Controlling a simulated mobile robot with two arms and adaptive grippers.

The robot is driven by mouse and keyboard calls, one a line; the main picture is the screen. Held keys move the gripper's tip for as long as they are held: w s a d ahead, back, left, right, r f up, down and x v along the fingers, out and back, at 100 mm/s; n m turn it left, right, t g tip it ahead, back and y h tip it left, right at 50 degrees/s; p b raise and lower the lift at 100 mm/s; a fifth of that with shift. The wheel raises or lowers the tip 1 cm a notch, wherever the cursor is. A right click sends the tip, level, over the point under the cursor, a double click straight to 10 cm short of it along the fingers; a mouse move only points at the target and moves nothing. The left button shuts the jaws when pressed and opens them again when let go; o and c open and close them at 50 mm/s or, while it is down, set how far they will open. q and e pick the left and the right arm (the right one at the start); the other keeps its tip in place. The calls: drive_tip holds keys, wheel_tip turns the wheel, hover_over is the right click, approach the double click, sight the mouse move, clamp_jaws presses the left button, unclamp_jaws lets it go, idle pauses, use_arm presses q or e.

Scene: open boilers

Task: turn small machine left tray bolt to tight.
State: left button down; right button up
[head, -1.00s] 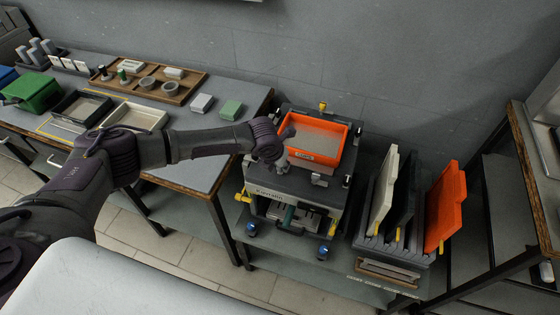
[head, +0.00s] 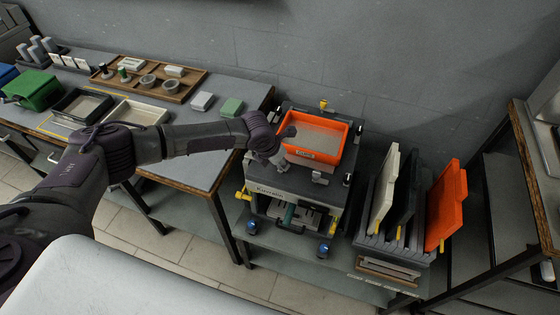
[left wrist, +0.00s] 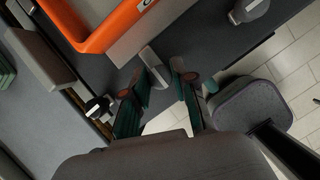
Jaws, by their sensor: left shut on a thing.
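The small machine (head: 268,191) stands on a low grey table, with an orange tray (head: 345,142) on top. My left gripper (head: 281,164) is at the tray's front left corner, pointing down. In the left wrist view the left tray bolt (left wrist: 153,64), with a flat grey head, shows between the fingertips of the left gripper (left wrist: 160,84). The fingers are shut on it. In the head view the hand mostly hides this bolt. A second bolt (head: 320,178) sits at the tray's front right, and also shows in the wrist view (left wrist: 248,10). My right gripper is out of view.
A rack of upright panels (head: 388,242), white, dark and orange, stands just right of the machine. The workbench (head: 205,172) at left holds trays, a green bin (head: 40,92) and a wooden tray (head: 188,88). A wall is close behind.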

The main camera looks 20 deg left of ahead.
use_arm(q)
drive_tip(key=c, duration=1)
unclamp_jaws()
drive_tip(key=shift+o, duration=0.2)
drive_tip(key=v, duration=1.2)
drive_tip(key=shift+a, duration=0.1)
